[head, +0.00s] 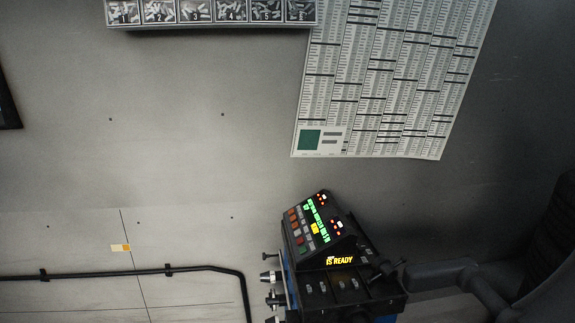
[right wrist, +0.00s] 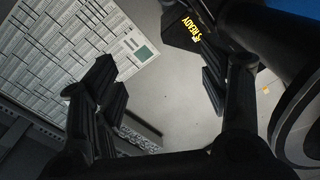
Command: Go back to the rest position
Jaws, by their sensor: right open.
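My right gripper (right wrist: 160,92) is open in the right wrist view, its two dark fingers wide apart with nothing between them. Behind the gap is plain grey wall. My left gripper is in neither view, and the head view shows no gripper. The wheel balancing machine (head: 330,245) stands at the lower middle of the head view, with lit green and red displays and a yellow "IS READY" text. Part of the machine, with its yellow text, shows at the top of the right wrist view (right wrist: 188,32), close to the right finger.
A printed chart (head: 390,80) hangs on the wall. A rack of small numbered bins (head: 210,14) is at the top. A dark pipe (head: 120,273) runs along the wall at lower left. A dark tyre (head: 553,245) shows at the right edge. The wall's middle is bare.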

